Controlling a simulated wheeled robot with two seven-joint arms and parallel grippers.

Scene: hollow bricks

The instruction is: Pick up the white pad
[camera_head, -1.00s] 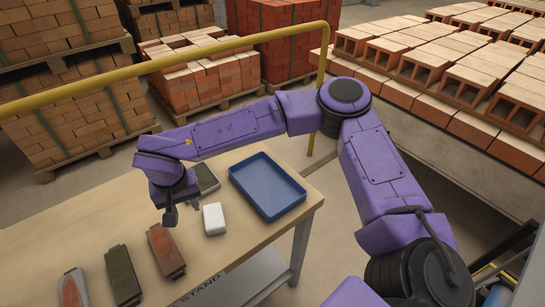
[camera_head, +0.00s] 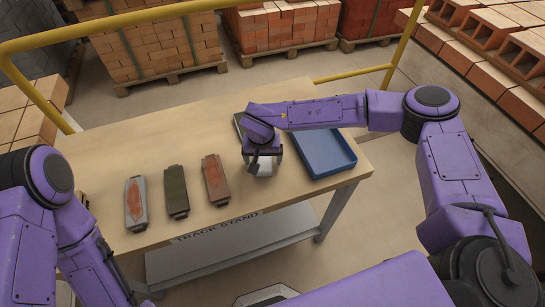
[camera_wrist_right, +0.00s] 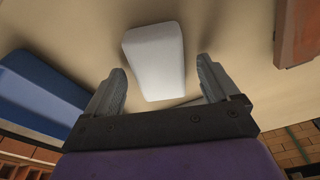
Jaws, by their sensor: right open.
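The white pad (camera_head: 265,170) lies on the wooden table, just left of the blue tray, partly hidden by my right gripper. In the right wrist view the white pad (camera_wrist_right: 155,58) lies between and beyond the two fingertips, with a gap on each side. My right gripper (camera_wrist_right: 161,78) is open and empty. In the head view my right gripper (camera_head: 262,164) is over the pad, pointing down. My left arm shows at the lower left, but its gripper does not show.
The blue tray (camera_head: 325,155) stands right of the pad. A red-brown block (camera_head: 215,180), a dark green block (camera_head: 176,192) and a grey-and-orange block (camera_head: 136,203) lie to the left. A dark object (camera_head: 238,122) lies behind the right gripper. The table's back left is clear.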

